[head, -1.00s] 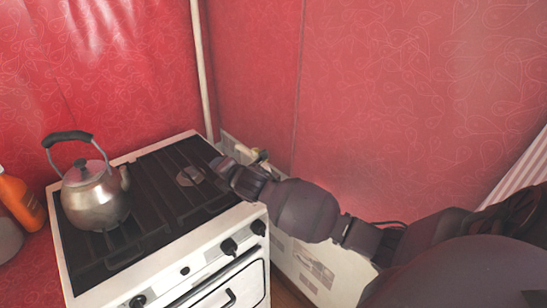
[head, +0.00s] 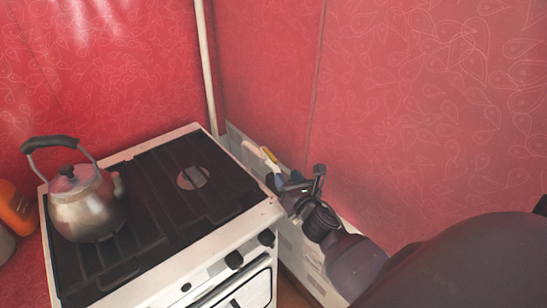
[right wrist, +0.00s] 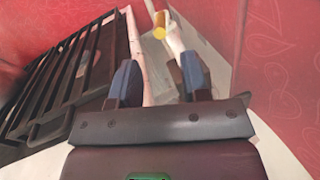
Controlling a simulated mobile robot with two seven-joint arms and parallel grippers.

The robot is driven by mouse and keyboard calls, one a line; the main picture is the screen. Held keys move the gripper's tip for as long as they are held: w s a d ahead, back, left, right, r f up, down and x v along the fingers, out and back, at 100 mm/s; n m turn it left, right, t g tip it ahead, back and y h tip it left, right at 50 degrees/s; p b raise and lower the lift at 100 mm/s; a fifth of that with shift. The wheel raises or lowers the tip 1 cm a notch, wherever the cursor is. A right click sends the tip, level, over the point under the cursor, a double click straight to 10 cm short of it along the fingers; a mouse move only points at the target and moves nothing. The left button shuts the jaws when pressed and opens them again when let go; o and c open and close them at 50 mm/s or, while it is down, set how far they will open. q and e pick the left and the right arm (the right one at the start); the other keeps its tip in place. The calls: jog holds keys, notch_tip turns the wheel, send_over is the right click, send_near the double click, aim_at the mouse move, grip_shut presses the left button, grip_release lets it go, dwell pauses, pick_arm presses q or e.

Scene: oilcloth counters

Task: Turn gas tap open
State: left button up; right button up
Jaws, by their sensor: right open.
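The gas tap (head: 269,155) has a small yellow handle and sits on a white pipe (head: 253,151) in the gap between the stove and the red wall. In the right wrist view, the yellow tap (right wrist: 160,25) is at the top middle, beyond the fingertips, with a pale piece running down from it between the fingers. My right gripper (head: 294,179) is open at the stove's right rear side, in front of the tap and apart from its yellow handle. Its two bluish fingers (right wrist: 160,80) are spread in the right wrist view. My left gripper is out of view.
The white stove (head: 150,279) with black grates stands left of the gripper; its right edge is close. A metal kettle (head: 87,205) sits on its left side. An orange bottle (head: 15,208) is at far left. The red wall (head: 420,110) closes off the right.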

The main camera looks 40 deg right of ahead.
aim_at(273, 157)
jog(key=w, duration=0.3)
jog(key=w+d, duration=0.1)
jog(key=w, duration=0.5)
jog(key=shift+w+d, duration=0.1)
jog(key=shift+d, duration=0.2)
grip_shut()
